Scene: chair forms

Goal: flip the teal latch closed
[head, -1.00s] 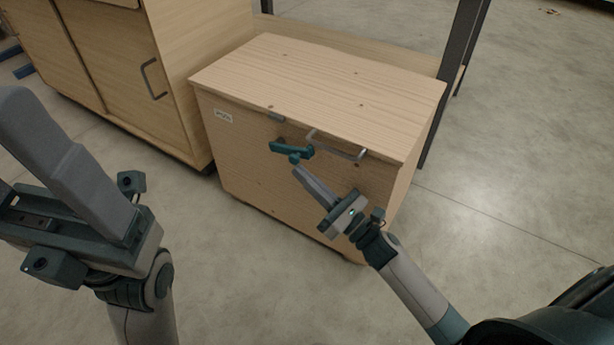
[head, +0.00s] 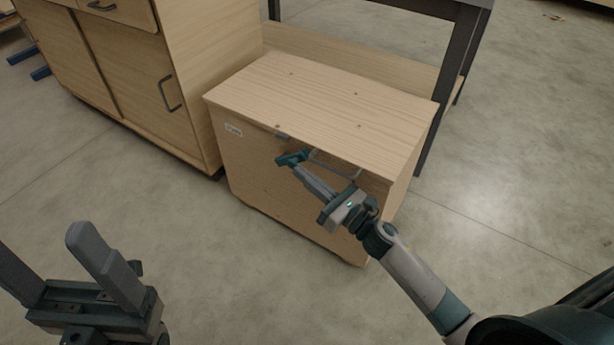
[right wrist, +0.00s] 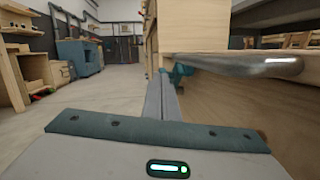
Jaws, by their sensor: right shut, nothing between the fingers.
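The teal latch (head: 291,158) is on the upper front of a light wooden box (head: 300,205), just under the lid's front edge. It slants slightly up to the right. My right gripper (head: 298,172) is shut and empty, its fingertips right at the latch and covering part of its underside; I cannot tell if they touch. In the right wrist view the latch (right wrist: 180,72) shows just beyond the tips of the shut fingers (right wrist: 164,80). My left gripper (head: 42,245) is open and empty, low at the left, over the floor and far from the box.
A metal bar handle (head: 335,167) is just right of the latch, close to my right fingers; it also shows in the right wrist view (right wrist: 230,67). A wooden cabinet (head: 130,75) stands left of the box. A dark-framed table (head: 447,85) stands behind. The floor in front is clear.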

